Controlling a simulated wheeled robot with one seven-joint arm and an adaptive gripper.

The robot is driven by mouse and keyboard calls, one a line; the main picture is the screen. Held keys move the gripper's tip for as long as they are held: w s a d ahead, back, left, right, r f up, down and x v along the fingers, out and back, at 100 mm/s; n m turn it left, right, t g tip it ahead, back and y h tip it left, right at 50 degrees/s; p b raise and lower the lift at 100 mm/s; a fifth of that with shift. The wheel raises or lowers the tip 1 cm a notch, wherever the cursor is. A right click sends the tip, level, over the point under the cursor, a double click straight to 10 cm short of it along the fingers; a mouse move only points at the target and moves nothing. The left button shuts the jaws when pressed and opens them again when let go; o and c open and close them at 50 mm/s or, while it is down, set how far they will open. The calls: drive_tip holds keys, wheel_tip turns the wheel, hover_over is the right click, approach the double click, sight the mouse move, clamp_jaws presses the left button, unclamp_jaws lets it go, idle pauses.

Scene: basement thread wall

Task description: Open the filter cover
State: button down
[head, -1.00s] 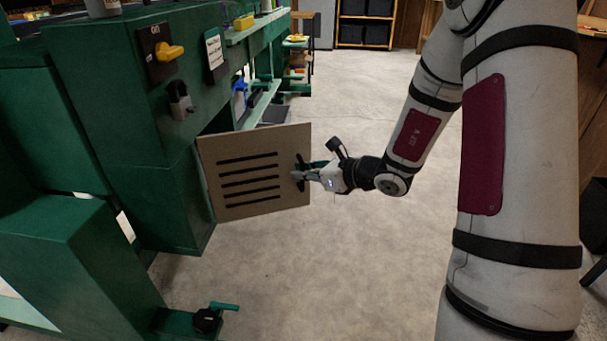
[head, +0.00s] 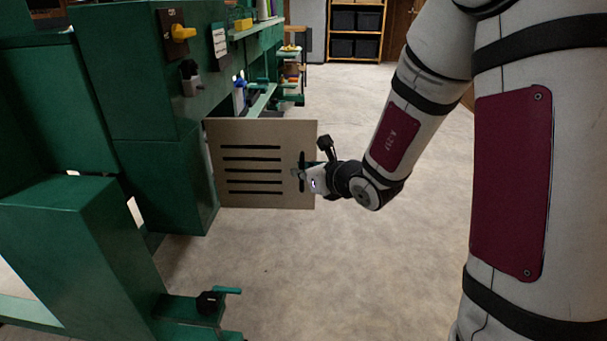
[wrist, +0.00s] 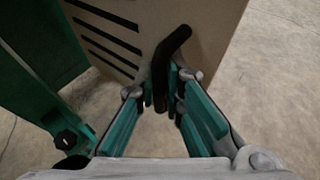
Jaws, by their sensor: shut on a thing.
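The filter cover (head: 300,140) is a tan panel with several dark horizontal slots. It stands swung out from the green machine (head: 160,165), its left edge near the machine's side. My gripper (head: 304,174) is at the cover's right edge, shut on its dark handle. In the wrist view, the black bent handle (wrist: 176,45) sits between the green-sided fingers (wrist: 165,92), and the cover (wrist: 210,25) lies behind it.
A yellow-handled switch (head: 182,32) and a grey latch-like part (head: 190,78) are on the machine above the cover. A black knob with a green lever (head: 210,302) juts out low in front. The concrete floor (head: 330,270) is clear to the right.

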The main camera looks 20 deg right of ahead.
drive_tip(key=shift+a+r, duration=0.15)
drive_tip(key=shift+a, duration=0.2)
drive_tip(key=c, duration=2)
unclamp_jaws()
drive_tip(key=shift+o, duration=0.2)
drive_tip(key=shift+w, duration=0.1)
drive_tip(key=shift+d, duration=0.1)
drive_tip(key=shift+s+d+r, duration=0.1)
drive_tip(key=shift+s, duration=0.15)
drive_tip(key=v, duration=0.7)
